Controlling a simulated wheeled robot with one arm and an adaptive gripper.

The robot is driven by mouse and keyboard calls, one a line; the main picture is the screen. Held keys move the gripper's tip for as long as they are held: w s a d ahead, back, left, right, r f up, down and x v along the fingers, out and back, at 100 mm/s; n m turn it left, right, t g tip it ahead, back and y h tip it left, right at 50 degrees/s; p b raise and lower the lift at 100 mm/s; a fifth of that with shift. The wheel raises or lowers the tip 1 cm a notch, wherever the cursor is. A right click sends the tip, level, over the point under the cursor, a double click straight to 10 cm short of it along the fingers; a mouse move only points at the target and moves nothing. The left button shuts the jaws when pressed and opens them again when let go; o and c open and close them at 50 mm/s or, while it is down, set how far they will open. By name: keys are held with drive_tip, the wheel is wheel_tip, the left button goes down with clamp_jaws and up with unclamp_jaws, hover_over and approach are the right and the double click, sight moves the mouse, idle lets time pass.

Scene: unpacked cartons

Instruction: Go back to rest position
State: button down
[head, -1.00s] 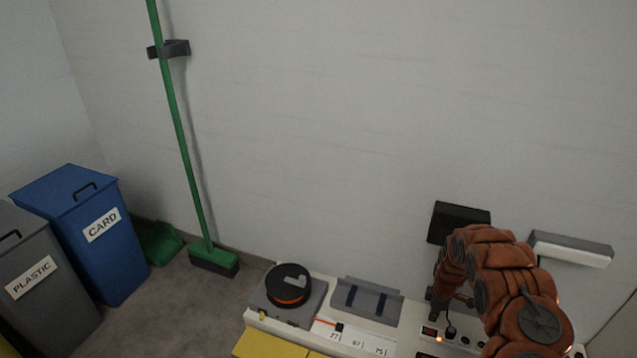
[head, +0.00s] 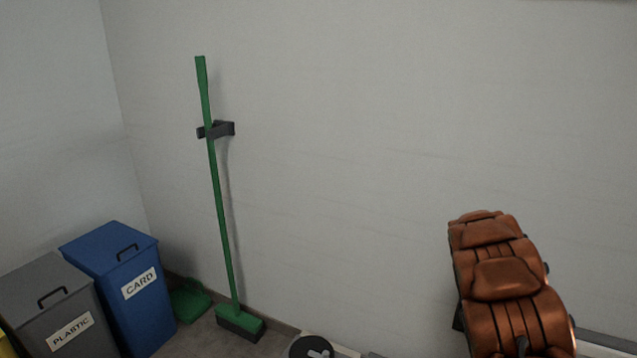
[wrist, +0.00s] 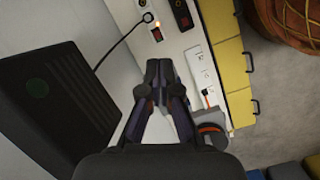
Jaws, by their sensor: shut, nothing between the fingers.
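My gripper (wrist: 158,72) shows in the wrist view with its two dark fingers together and nothing between them. It hangs above the white worktop (wrist: 178,48), apart from the things on it. In the head view my orange-brown arm rises at the right in front of the wall, and the gripper itself is out of sight there.
A dark box (wrist: 60,105) is close on the left in the wrist view. Yellow drawers (wrist: 233,68) line the worktop. In the head view a green broom (head: 220,205) hangs on the wall beside a blue card bin (head: 125,280) and a grey plastic bin (head: 45,300).

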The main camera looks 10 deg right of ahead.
drive_tip(key=s+a+r+m+p, duration=0.2)
drive_tip(key=s+a+r+p, duration=0.15)
drive_tip(key=a+r, duration=0.5)
drive_tip(key=s+a+r+m+p, duration=0.15)
drive_tip(key=a+r+p, duration=0.3)
drive_tip(key=r, duration=0.75)
drive_tip(key=s+a+r+m+p, duration=0.1)
drive_tip(key=s+a+r+p, duration=0.2)
drive_tip(key=a+r, duration=0.55)
drive_tip(key=s+a+r+y+p, duration=0.2)
drive_tip(key=s+a+r+p, duration=0.8)
drive_tip(key=s+a+r, duration=0.5)
drive_tip(key=s+m, duration=0.1)
drive_tip(key=s, duration=0.1)
drive_tip(key=shift+s+r, duration=0.15)
drive_tip(key=shift+s, duration=0.2)
